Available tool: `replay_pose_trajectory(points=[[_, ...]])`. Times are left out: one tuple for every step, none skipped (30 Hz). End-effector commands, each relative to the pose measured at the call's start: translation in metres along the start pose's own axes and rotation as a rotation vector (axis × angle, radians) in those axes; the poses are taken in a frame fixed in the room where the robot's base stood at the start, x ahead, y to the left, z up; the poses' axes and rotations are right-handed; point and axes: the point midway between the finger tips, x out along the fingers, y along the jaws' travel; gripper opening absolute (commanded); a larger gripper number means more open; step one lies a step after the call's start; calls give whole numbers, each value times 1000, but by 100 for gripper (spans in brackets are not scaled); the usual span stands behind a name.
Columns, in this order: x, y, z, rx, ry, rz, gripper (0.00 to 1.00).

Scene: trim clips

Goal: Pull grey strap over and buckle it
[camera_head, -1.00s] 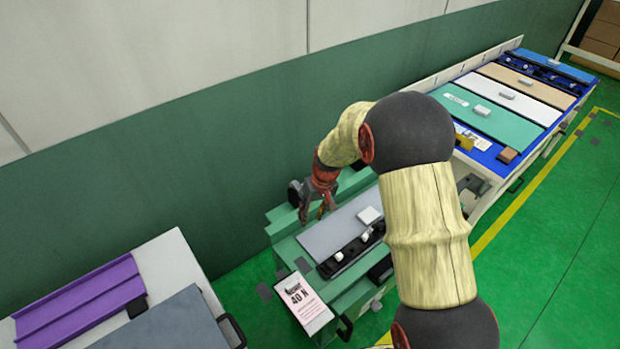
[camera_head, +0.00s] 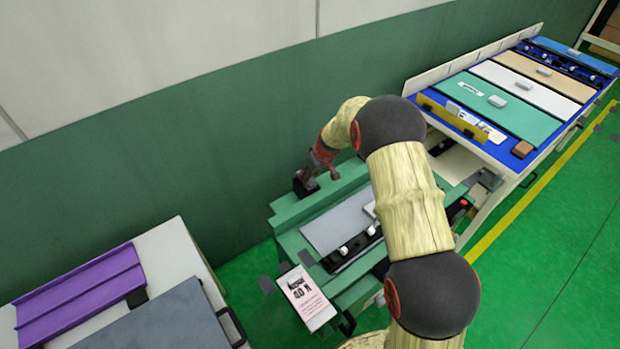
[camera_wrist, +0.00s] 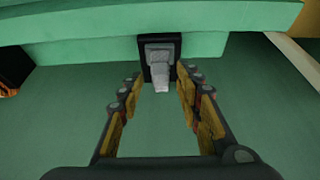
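The grey strap (camera_wrist: 161,77) shows in the wrist view as a short grey tail hanging from a black housing (camera_wrist: 146,74) on a green ledge. The housing also shows in the head view (camera_head: 302,187) at the back left of the green bench. My gripper (camera_wrist: 158,84) is open and empty. Its two fingers point at the strap, one on either side of it in the picture; no contact is visible. In the head view the gripper (camera_head: 318,172) is close to the housing and partly hard to make out. I cannot identify a buckle.
The green bench holds a grey panel (camera_head: 330,222), a black strip with white clips (camera_head: 349,251) and a "40 N" sign (camera_head: 304,296). My arm hides its right part. A purple panel (camera_head: 78,292) is at left. A blue table with coloured panels (camera_head: 500,108) stands at right.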

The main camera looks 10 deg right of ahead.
Motion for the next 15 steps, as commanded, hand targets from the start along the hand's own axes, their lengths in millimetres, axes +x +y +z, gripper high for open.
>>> replay_pose_trajectory(points=[[8,0,1,0,-1,0,35],[11,0,0,0,0,0,35],[14,0,0,0,0,0,35],[17,0,0,0,1,0,35],[19,0,0,0,1,0,35],[20,0,-1,0,1,1,35],[21,0,-1,0,1,1,35],[22,0,-1,0,1,1,35],[22,0,-1,0,1,1,35],[22,0,-1,0,1,1,35],[22,0,-1,0,2,1,35],[22,0,-1,0,2,1,35],[22,0,-1,0,1,1,35],[22,0,-1,0,1,1,35],[22,0,-1,0,1,0,35]])
